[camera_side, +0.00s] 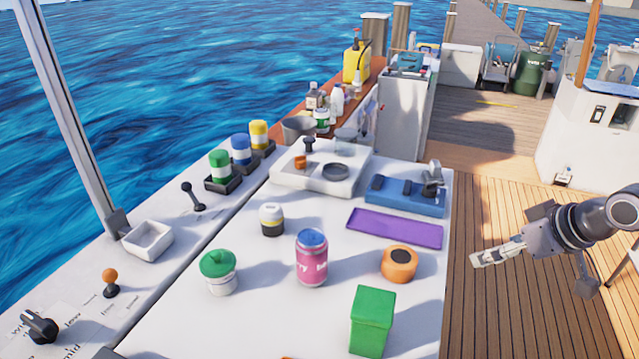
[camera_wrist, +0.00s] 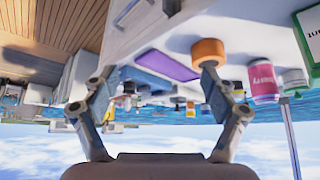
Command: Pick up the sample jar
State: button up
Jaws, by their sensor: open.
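A white jar with a green domed lid (camera_side: 218,272) stands upright on the white hatch top, front left of the pink can in the side view. A smaller white jar with a dark base and yellowish band (camera_side: 271,220) stands behind it. No label shows which one is the sample jar. My gripper (camera_side: 484,257) is right of the hatch top, above the wooden deck, apart from every object. In the wrist view my gripper (camera_wrist: 160,72) has its fingers wide apart with nothing between them. The wrist picture is upside down.
A pink can (camera_side: 311,260), an orange ring-shaped piece (camera_side: 398,264) and a green box (camera_side: 372,322) stand between my gripper and the jars. A purple mat (camera_side: 394,229) and blue fixture (camera_side: 405,195) lie behind. The hatch's right edge borders open deck.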

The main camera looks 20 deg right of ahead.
jog(key=w+a+r+n+g, duration=0.1)
jog(key=w+a+r, duration=0.5)
jog(key=w+a, duration=0.25)
jog(key=n+g+y, duration=0.1)
jog(key=n+g, duration=0.1)
jog(key=n, duration=0.1)
send_near(223, 262)
notch_tip(223, 262, down, 3)
jog(key=x, duration=0.2)
jog(key=w+x, duration=0.1)
jog(key=x, duration=0.2)
jog(key=shift+a, duration=0.1)
jog(key=shift+s+a+x, duration=0.15)
jog(key=shift+x, duration=1.15)
jog(key=shift+s+a+x, duration=0.15)
jog(key=shift+x, duration=1.1)
jog(key=shift+f, duration=0.1)
jog(key=shift+c, duration=0.3)
